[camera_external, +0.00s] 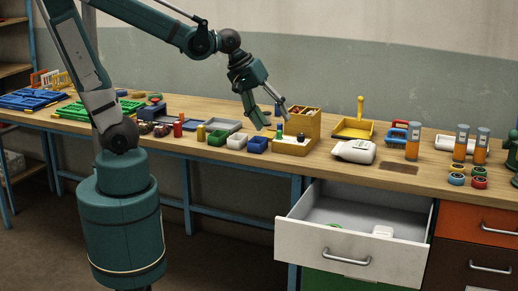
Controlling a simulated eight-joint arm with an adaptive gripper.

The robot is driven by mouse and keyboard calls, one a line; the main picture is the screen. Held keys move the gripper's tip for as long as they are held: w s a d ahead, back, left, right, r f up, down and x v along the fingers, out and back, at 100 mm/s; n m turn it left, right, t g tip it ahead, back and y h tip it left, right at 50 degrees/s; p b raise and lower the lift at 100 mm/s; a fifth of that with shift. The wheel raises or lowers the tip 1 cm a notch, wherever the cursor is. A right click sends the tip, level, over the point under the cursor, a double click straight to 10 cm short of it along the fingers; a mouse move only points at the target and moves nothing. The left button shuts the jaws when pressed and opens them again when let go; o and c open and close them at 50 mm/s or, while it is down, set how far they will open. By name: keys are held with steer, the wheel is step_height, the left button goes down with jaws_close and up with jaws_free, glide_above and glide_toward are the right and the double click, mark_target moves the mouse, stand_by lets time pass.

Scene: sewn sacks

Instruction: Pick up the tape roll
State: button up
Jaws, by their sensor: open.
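My gripper (272,115) is open and empty, pointing down above the workbench, just left of a yellow wooden caddy. Several small round coloured items (478,183) at the right end of the bench, in red, green, blue and yellow, look like rolls of tape. They are stacked or set close together, far to the right of my gripper. At this size I cannot tell for certain which one is the tape roll.
The yellow caddy (301,128) stands close right of my gripper. Orange-filled bottles (413,141) stand by the round items. An open drawer (345,245) juts out below the bench top, holding a white item (383,231).

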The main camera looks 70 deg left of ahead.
steer(key=w+d+f+n+g+b, duration=0.1)
steer(key=w+d+f+n, duration=0.3)
steer(key=f, duration=0.5)
steer(key=w+d+f+n+g+h+b, duration=0.1)
steer(key=w+d+f+n+b, duration=0.2)
steer(key=d+f, duration=0.5)
steer(key=w+d+f+n+g+h+b, duration=0.1)
steer(key=w+d+f+n+b, duration=0.1)
steer(key=w+d+f+n, duration=0.4)
step_height(320, 180, down, 4)
steer(key=shift+d+f+n+g, duration=0.15)
steer(key=shift+n+g, duration=0.25)
steer(key=shift+n, duration=0.3)
steer(key=shift+d+f+h, duration=0.25)
steer(key=shift+f+h, duration=0.05)
steer(key=shift+f, duration=0.1)
steer(key=shift+f, duration=0.1)
steer(key=shift+b+x, duration=0.3)
steer(key=shift+x, duration=0.9)
steer(key=shift+b+x, duration=0.95)
steer(key=shift+x, duration=1.65)
steer(key=shift+s+a, duration=0.1)
steer(key=shift+s, duration=0.05)
steer(key=shift+c, duration=0.2)
